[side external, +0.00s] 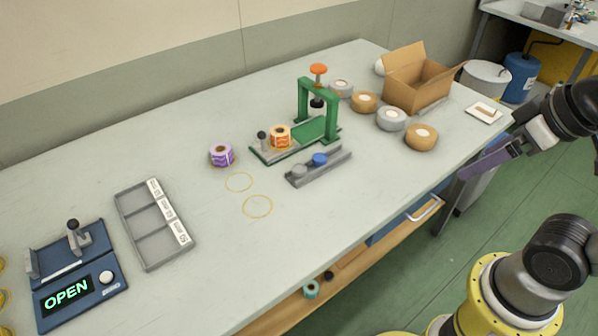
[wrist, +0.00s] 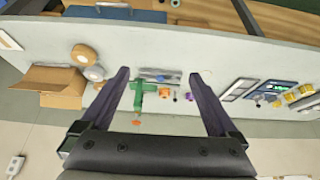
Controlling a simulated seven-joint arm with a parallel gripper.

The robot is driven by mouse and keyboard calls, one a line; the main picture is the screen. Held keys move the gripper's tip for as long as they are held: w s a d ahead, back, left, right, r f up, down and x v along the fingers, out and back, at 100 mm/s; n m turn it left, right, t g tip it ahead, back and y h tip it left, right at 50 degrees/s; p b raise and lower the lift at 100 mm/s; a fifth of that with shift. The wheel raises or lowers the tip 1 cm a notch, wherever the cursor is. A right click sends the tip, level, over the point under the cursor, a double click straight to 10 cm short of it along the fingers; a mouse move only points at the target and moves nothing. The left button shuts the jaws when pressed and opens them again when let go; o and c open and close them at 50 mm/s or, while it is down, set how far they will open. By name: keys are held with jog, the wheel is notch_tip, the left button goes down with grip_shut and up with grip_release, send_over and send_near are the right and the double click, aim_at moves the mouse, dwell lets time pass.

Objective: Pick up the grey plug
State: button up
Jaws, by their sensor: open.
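The grey plug (side external: 299,172) sits at the left end of a slim grey holder (side external: 335,168) on the table, beside a blue plug (side external: 320,159). In the wrist view the holder (wrist: 152,73) is small and far off, between my fingers in the picture; I cannot make out the grey plug clearly there. My gripper (wrist: 158,74) is open and empty, its two dark fingers wide apart. In the side view my gripper (side external: 467,172) is at the right, beyond the table's front edge and well away from the plug.
A green press (side external: 305,105) with an orange roll (side external: 280,135) stands just behind the holder. A purple roll (side external: 221,155), grey tray (side external: 140,225) and blue OPEN device (side external: 80,280) lie left. Several tape rolls and a cardboard box (side external: 415,82) stand right. Table in front of the holder is clear.

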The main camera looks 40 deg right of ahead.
jog(key=c, duration=0.4)
jog(key=w+a+r+n+t, duration=0.2)
jog(key=w+r, duration=0.4)
jog(key=w, duration=0.4)
jog(key=n+g+y, duration=0.2)
jog(key=g, duration=0.2)
send_over(299, 168)
jog(key=s+d, duration=0.1)
jog(key=s, duration=0.2)
notch_tip(299, 168, down, 24)
jog(key=shift+t, duration=0.3)
jog(key=shift+x, duration=3.3)
